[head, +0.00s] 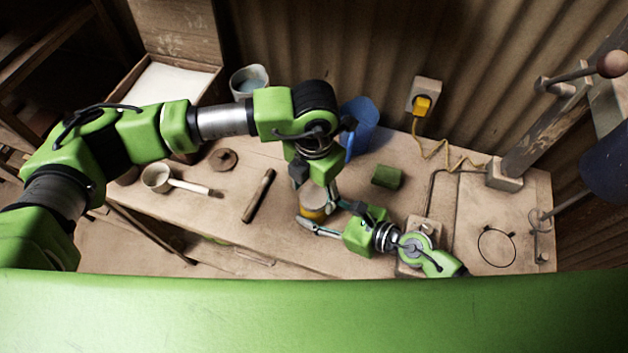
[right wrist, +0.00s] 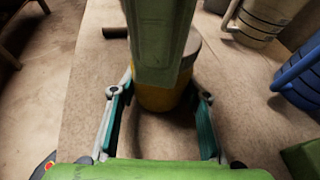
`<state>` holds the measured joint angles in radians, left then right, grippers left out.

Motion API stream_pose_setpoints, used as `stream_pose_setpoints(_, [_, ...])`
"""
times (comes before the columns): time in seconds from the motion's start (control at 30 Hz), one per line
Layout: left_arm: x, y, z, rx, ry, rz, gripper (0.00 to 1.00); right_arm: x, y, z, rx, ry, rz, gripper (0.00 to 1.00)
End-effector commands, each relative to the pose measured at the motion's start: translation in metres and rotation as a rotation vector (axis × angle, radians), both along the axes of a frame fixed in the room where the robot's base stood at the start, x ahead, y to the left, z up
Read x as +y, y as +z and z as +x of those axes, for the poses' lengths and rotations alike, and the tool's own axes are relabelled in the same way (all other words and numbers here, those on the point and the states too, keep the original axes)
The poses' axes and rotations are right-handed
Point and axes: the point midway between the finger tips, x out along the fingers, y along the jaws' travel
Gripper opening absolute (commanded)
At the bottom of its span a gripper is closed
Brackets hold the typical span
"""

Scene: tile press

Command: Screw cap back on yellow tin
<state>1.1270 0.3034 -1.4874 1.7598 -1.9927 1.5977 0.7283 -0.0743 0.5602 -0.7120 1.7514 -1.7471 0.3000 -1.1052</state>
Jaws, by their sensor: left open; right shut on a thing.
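The yellow tin (head: 312,214) stands on the workbench, with a pale grey upper part. It also shows in the right wrist view (right wrist: 158,98), partly covered by a green part of my left arm. My right gripper (head: 322,217) comes in from the right, low on the bench, and is shut on the tin, one finger on each side; its fingers show in the right wrist view (right wrist: 160,118). My left gripper (head: 316,190) points down over the tin's top and is open. I cannot tell a separate cap; the tin's top is mostly hidden by my left gripper.
A brown stick (head: 258,196), a ladle (head: 160,179) and a brown disc (head: 223,159) lie to the left. A blue container (head: 359,125) and a green block (head: 387,177) are behind. A yellow cable (head: 436,152) hangs from the wall. A press post (head: 545,130) stands right.

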Motion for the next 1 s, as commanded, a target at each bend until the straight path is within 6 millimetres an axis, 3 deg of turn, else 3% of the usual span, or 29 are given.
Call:
stream_pose_setpoints(0.33, [0.0001,-0.0049,-0.0001,-0.001,-0.002,0.001,0.56,-0.0002,-0.0006,-0.0002,0.001,0.0,0.0,0.0])
stream_pose_setpoints(0.37, [0.0,-0.0048,0.0,-0.001,-0.001,0.001,0.53,-0.0002,-0.0006,-0.0002,0.001,0.0,0.0,0.0])
stream_pose_setpoints(0.5, [0.0,-0.0047,0.0,-0.001,-0.001,0.001,0.17,-0.0001,-0.0006,-0.0002,0.001,0.0,0.0,0.0])
stream_pose_setpoints(0.77, [0.0002,-0.0044,0.0003,-0.001,-0.035,0.001,0.16,-0.0002,-0.0005,-0.0003,0.001,0.0,-0.001,0.0])
stream_pose_setpoints(1.0, [0.0004,-0.0041,0.0014,-0.003,-0.42,0.001,0.15,-0.0002,-0.0005,-0.0003,0.001,0.0,-0.001,0.0])
